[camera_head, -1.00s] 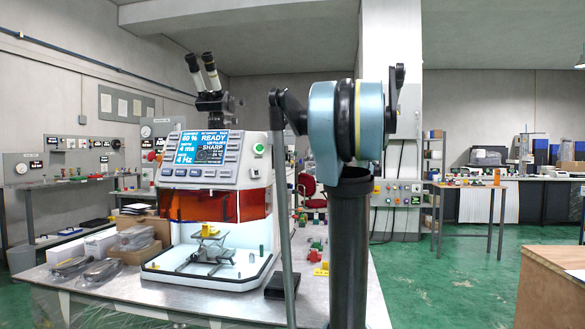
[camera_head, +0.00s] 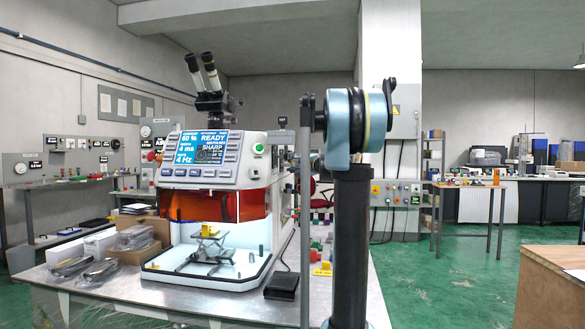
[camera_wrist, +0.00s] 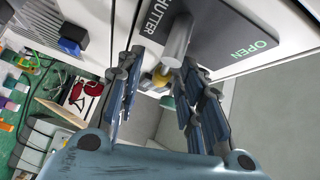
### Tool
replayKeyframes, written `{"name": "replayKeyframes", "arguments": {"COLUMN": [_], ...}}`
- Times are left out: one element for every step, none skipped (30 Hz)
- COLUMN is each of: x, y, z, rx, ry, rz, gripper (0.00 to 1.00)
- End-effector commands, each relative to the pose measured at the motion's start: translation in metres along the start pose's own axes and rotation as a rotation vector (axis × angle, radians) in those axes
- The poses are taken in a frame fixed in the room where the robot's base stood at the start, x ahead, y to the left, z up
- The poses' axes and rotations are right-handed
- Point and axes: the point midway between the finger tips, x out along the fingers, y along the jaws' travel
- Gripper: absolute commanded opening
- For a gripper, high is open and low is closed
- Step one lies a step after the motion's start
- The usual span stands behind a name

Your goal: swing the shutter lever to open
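In the wrist view a dark plate (camera_wrist: 222,28) on a white panel carries the words "SHUTTER" and "OPEN". A grey rod-like lever (camera_wrist: 179,42) stands out from the plate, next to "SHUTTER" and away from "OPEN". My gripper (camera_wrist: 160,78) is open, its two dark jointed fingers apart, with the lever's near end between them. The lever looks closer to the right finger; I cannot tell whether they touch. In the head view the lever and gripper are not visible.
The white machine (camera_head: 262,185) with a lit display and orange window stands on a metal table (camera_head: 130,298). A black box (camera_head: 281,286) and small coloured pieces lie at its right. A dark block with a blue part (camera_wrist: 72,38) sits on the panel.

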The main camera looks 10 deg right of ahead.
Motion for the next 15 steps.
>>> {"name": "replayKeyframes", "arguments": {"x": [0.0008,0.0010,0.0010,0.0013,0.0013,0.0014,0.0013,0.0013,0.0012,0.0012,0.0011,0.0011,0.0011,0.0010,0.0009], "y": [0.0000,0.0000,0.0000,-0.0001,-0.0002,-0.0003,-0.0003,-0.0003,-0.0003,-0.0003,-0.0003,-0.0003,-0.0002,-0.0002,-0.0001], "z": [0.0003,0.0004,0.0004,0.0009,0.0012,0.0013,0.0013,0.0013,0.0012,0.0012,0.0012,0.0011,0.0011,0.0011,0.0011], "rx": [0.000,0.000,0.000,0.000,0.000,0.000,0.000,0.000,0.000,0.000,0.000,0.000,0.000,0.000,0.000], "ry": [0.000,0.000,0.000,-0.001,-0.001,-0.002,-0.002,-0.002,-0.002,-0.002,-0.001,-0.001,-0.001,-0.001,-0.001], "rz": [0.000,0.000,0.000,0.000,0.000,0.000,0.000,0.000,0.000,0.000,0.000,0.000,0.000,0.000,0.000], "gripper": [0.35,0.35,0.35,0.35,0.35,0.35,0.35,0.30,0.21,0.14,0.07,0.00,0.00,0.00,0.00]}}
